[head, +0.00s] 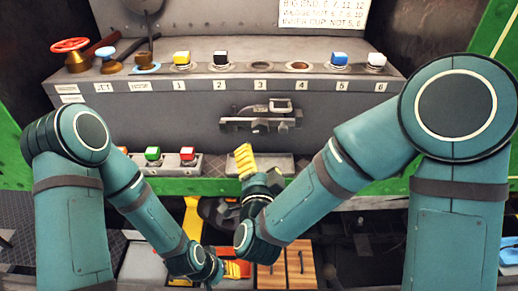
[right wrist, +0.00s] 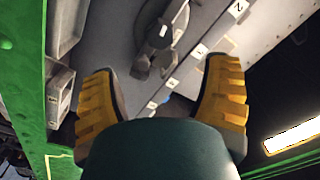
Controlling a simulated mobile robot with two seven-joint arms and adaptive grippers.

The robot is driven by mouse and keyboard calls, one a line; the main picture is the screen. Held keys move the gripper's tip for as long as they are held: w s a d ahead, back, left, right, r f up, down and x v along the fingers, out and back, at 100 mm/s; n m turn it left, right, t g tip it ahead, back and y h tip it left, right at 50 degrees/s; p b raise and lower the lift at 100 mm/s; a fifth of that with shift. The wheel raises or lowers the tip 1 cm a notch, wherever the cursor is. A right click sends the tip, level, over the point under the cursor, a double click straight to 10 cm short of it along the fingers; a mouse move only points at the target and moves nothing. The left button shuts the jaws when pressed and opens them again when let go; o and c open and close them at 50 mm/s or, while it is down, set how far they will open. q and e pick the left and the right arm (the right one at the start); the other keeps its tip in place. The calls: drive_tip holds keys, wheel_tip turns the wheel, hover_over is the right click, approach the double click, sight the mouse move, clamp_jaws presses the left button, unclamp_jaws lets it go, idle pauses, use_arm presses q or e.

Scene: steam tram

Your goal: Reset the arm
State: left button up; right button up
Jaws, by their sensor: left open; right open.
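My right arm comes in from the right in the head view, and its yellow-fingered right gripper (head: 245,160) points up at the grey console front, below the latch-like lever unit (head: 262,120). In the right wrist view the two yellow fingers of this gripper (right wrist: 163,105) stand wide apart with nothing between them. My left arm folds down from the left. Its left gripper (head: 234,269) is low in the middle of the head view, partly hidden by its own wrist; only some yellow finger shows, and nothing is seen held in it.
The grey console (head: 225,85) carries a yellow button (head: 181,58), a black button (head: 220,58), a blue button (head: 339,59), a white button (head: 376,60) and two empty holes. A red handwheel (head: 71,45) stands at left. Green (head: 153,153) and red (head: 187,154) buttons sit lower.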

drive_tip(key=shift+s, duration=0.45)
drive_tip(key=d+f+n+g+y, duration=0.2)
drive_tip(key=f+n+g, duration=0.15)
drive_tip(key=f, duration=0.65)
drive_tip(key=d+f+n+g+y, duration=0.1)
drive_tip(key=d+f+n+g, duration=0.3)
drive_tip(key=f, duration=0.6)
drive_tip(key=s+d+f+g, duration=0.4)
drive_tip(key=s+f+g, duration=0.4)
drive_tip(key=s+f, duration=0.3)
drive_tip(key=shift+s+d+f+n+g+y, duration=0.15)
drive_tip(key=shift+s+f+n+g+y, duration=0.25)
drive_tip(key=shift+s, duration=0.45)
